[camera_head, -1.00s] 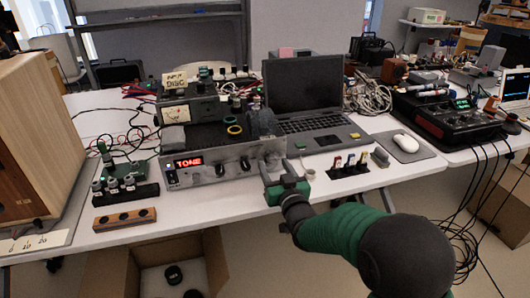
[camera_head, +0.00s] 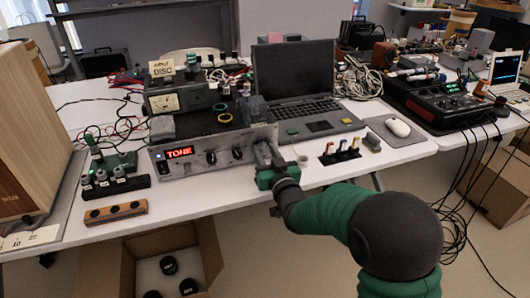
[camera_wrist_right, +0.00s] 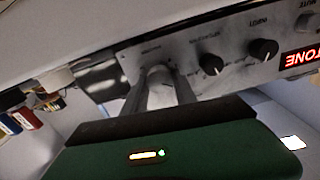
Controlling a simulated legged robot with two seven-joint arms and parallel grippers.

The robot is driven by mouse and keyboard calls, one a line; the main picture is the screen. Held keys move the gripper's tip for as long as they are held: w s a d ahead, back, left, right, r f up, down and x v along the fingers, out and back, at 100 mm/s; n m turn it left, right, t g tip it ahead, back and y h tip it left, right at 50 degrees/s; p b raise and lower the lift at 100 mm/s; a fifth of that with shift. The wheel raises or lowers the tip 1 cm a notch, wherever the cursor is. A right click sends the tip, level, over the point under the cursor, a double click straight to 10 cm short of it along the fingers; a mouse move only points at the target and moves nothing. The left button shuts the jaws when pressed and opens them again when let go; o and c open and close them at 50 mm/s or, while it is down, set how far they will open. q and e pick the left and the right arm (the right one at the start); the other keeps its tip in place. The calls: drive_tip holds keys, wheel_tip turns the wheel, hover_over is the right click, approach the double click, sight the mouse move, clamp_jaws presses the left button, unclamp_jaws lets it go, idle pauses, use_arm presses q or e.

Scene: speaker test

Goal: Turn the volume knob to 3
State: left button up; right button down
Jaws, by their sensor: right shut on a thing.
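The silver amplifier (camera_head: 200,163) sits at the table's front edge, its red display (camera_head: 180,152) reading "TONE". Two black knobs show on its face, the left one (camera_head: 211,158) and the right one (camera_head: 238,153). My right gripper (camera_head: 265,154) is at the right end of the face. In the right wrist view its fingers (camera_wrist_right: 158,92) are closed around a grey round knob (camera_wrist_right: 158,73). The knob is mostly hidden by the fingers, and I cannot read its pointer or scale. My left gripper is not in view.
A laptop (camera_head: 296,88) stands behind, right of the amplifier. A small stand of coloured switches (camera_head: 340,151) and a white mouse (camera_head: 398,128) lie to the right. A wooden block with holes (camera_head: 115,213) lies left. An open cardboard box (camera_head: 205,240) is below the table.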

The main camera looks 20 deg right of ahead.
drive_tip(key=c, duration=1)
unclamp_jaws()
drive_tip(key=shift+s, duration=0.15)
drive_tip(key=s+b, duration=1)
drive_tip(key=s, duration=0.6)
drive_tip(key=shift+s+d, duration=0.25)
drive_tip(key=shift+d, duration=0.05)
drive_tip(key=shift+f, duration=0.15)
